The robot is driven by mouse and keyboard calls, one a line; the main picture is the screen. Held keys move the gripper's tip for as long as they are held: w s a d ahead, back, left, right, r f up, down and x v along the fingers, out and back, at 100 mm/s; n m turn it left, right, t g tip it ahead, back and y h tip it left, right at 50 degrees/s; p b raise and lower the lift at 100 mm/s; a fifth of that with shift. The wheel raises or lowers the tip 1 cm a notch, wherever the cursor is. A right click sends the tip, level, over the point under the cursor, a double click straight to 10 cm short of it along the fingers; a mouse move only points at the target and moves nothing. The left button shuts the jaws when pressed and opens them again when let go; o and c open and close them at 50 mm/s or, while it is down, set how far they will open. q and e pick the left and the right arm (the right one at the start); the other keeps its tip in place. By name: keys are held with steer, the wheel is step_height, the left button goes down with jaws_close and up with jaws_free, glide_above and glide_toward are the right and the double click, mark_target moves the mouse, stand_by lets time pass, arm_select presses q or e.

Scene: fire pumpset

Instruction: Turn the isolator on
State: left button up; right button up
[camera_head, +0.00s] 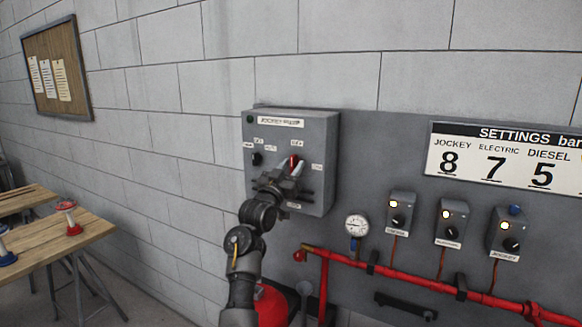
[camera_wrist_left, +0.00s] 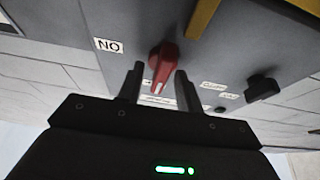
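The grey control box (camera_head: 320,150), labelled as the jockey pump, is on the wall panel. Its red rotary isolator handle (camera_head: 293,160) is partly hidden behind my left gripper (camera_head: 289,172) in the head view. In the left wrist view, the red handle (camera_wrist_left: 163,66) has its white-marked end pointing down the picture. The ON label (camera_wrist_left: 108,46) appears upside down to its left. My left gripper (camera_wrist_left: 160,85) is open, with one finger on each side of the handle's marked end and small gaps visible. My right gripper is not in view.
A black knob (camera_head: 256,159) is left of the isolator; it also shows in the wrist view (camera_wrist_left: 262,88). A pressure gauge (camera_head: 357,226), several small switch boxes and a red pipe (camera_head: 400,277) are to the right. A wooden table (camera_head: 70,240) stands left.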

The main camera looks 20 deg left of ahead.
arm_select(q)
steer(key=c, duration=0.6)
steer(key=m+h+b, duration=0.1)
steer(key=m, duration=0.1)
steer(key=m+h+b, duration=0.2)
steer(key=m, duration=0.1)
steer(key=shift+a+f+g, duration=0.1)
steer(key=shift+f+g, duration=0.05)
steer(key=shift+g, duration=0.25)
steer(key=m+h+b, duration=0.1)
steer(key=m, duration=0.2)
steer(key=m+g+h, duration=0.1)
steer(key=m, duration=0.2)
steer(key=shift+b, duration=0.4)
steer(key=m+g+h, duration=0.1)
steer(key=m, duration=0.2)
steer(key=m+g+h, duration=0.1)
steer(key=m, duration=0.2)
steer(key=shift+r+g, duration=0.2)
steer(key=shift+g, duration=0.1)
steer(key=m+g, duration=0.2)
steer(key=m, duration=0.3)
steer(key=shift+f, duration=0.1)
steer(key=shift+m, duration=0.3)
